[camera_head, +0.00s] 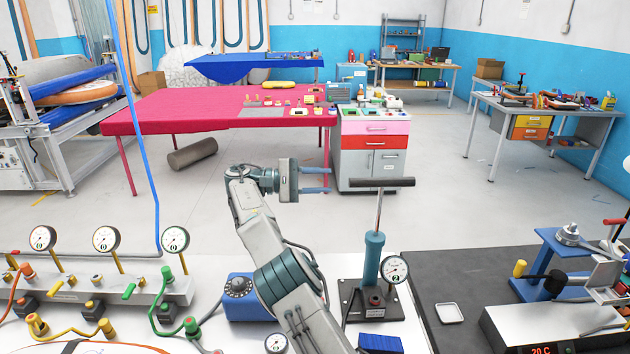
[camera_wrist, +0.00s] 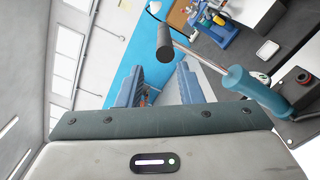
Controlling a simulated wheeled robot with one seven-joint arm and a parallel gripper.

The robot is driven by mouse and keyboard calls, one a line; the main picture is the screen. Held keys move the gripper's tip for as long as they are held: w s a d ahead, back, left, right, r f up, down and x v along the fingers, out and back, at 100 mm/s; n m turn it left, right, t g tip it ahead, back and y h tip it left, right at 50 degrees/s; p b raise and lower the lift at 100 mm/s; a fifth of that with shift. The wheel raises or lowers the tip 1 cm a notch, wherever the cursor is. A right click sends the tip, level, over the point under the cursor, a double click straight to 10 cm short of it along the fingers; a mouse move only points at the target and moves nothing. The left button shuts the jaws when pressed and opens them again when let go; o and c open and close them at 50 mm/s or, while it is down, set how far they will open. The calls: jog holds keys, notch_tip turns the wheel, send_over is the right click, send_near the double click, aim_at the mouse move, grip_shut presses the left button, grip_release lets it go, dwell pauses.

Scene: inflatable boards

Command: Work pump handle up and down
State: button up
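The pump stands upright on a dark base plate (camera_head: 378,302) on the workbench. It has a blue-teal cylinder (camera_head: 372,258), a thin metal rod that shows raised, and a black T-handle (camera_head: 382,182) on top. A gauge (camera_head: 395,269) is at its side. My gripper (camera_head: 328,180) is left of the handle, fingers pointing right, apart and empty. In the wrist view, the gripper's two blue fingers (camera_wrist: 156,88) are spread. The handle's round end (camera_wrist: 165,42) and the pump cylinder (camera_wrist: 252,90) lie beyond and right of the fingers. The handle is not between them.
A manifold (camera_head: 100,290) with several gauges and coloured hoses lies left on the bench. A blue knob box (camera_head: 245,297) stands left of the pump. A dark mat (camera_head: 465,275) with a small tray (camera_head: 449,313) is right. A blue hose hangs at left.

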jog(key=shift+s+a, duration=0.1)
jog(key=shift+a, duration=0.55)
jog(key=o, duration=0.3)
jog(key=n+t+y+b, duration=0.3)
jog(key=n+t+b, duration=0.15)
jog(key=b, duration=0.65)
send_near(364, 183)
jog(key=shift+m+t, duration=0.25)
jog(key=shift+m, duration=0.2)
jog(key=x, duration=0.7)
jog(key=p+x, duration=0.1)
jog(key=x, duration=0.2)
jog(key=shift+w+d+f, duration=0.2)
jog(key=shift+w+f, duration=0.2)
jog(key=shift+w, duration=0.05)
